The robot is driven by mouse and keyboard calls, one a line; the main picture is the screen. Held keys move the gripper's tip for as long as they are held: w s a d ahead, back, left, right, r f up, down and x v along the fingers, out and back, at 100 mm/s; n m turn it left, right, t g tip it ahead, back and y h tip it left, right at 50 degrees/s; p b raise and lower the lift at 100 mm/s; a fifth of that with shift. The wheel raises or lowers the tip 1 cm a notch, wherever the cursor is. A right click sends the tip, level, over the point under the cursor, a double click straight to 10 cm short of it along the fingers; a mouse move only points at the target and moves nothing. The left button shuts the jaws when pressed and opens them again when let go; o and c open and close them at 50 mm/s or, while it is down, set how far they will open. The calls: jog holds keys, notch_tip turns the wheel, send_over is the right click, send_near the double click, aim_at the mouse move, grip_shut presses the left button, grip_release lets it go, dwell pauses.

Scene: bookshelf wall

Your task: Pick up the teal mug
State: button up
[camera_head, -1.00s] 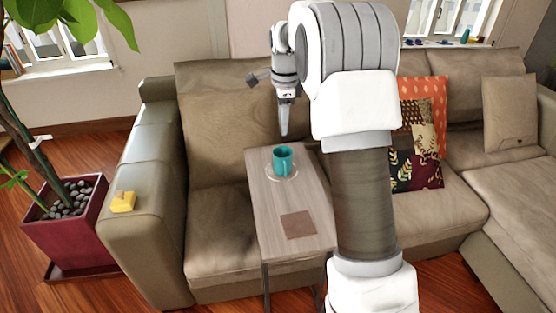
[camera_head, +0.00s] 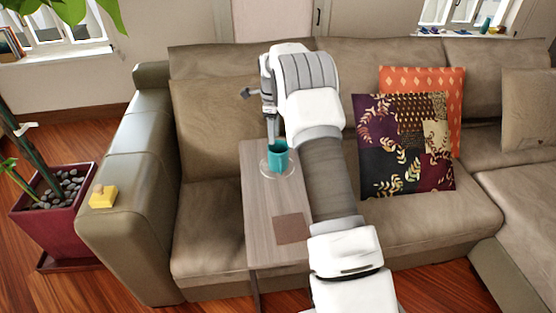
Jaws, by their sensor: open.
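The teal mug (camera_head: 279,159) stands upright on a pale saucer (camera_head: 266,173) on the narrow wooden side table (camera_head: 261,215). My gripper (camera_head: 272,138) points down at the mug's rim, at its far left side. The jaws are open. The fingers look narrow from this side, and their tips are hidden at the mug. I cannot tell whether a finger is inside the mug or behind it, or whether it touches. The mug's handle is not clear in this view.
A brown square coaster (camera_head: 291,229) lies on the near part of the table. The sofa (camera_head: 205,220) surrounds the table's far end, with a patterned cushion (camera_head: 407,145) to the right. A yellow object (camera_head: 103,197) sits on the armrest. My arm covers the table's right side.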

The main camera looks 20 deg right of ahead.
jog(key=b, duration=0.2)
send_over(276, 170)
jog(key=f, duration=0.9)
jog(key=shift+s+a+f, duration=0.2)
jog(key=shift+a, duration=0.05)
jog(key=shift+w+d+f+b, duration=0.2)
jog(key=shift+f+b, duration=0.1)
jog(key=shift+f, duration=1.05)
jog(key=shift+w+d+f+b, duration=0.15)
jog(key=shift+f+b, duration=0.15)
jog(key=shift+f, duration=1.05)
jog(key=shift+s, duration=0.1)
grip_shut()
